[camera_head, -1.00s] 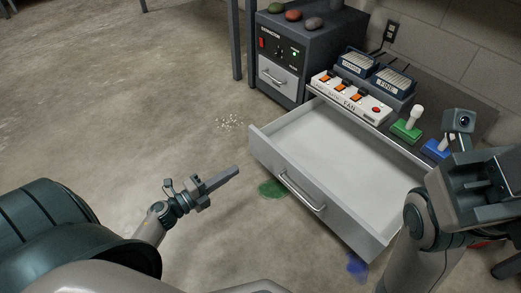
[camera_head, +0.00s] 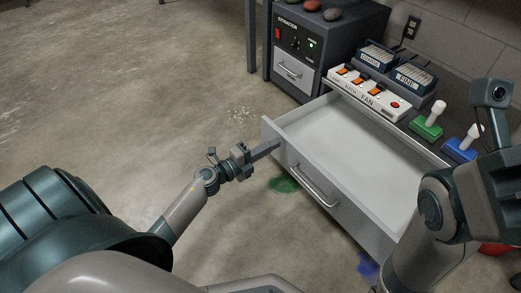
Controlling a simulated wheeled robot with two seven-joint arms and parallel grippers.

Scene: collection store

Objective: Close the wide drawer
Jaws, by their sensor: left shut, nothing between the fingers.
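The wide drawer (camera_head: 345,212) is pulled far out below the bench top and looks empty inside. Its front faces the lower left and carries a metal bar handle (camera_head: 314,187). My left gripper (camera_head: 276,145) is shut and empty. Its tip is at the left end of the drawer front, above the handle's height; whether it touches the front I cannot tell. My right arm is at the right edge, over the drawer's right end, hiding that corner. The right gripper's fingers are not visible.
The bench holds a white fan switch strip (camera_head: 366,93), card boxes (camera_head: 412,78), a green joystick (camera_head: 427,123) and a blue joystick (camera_head: 463,146). An extractor cabinet (camera_head: 298,50) with a small drawer stands left of it. The floor at left is clear.

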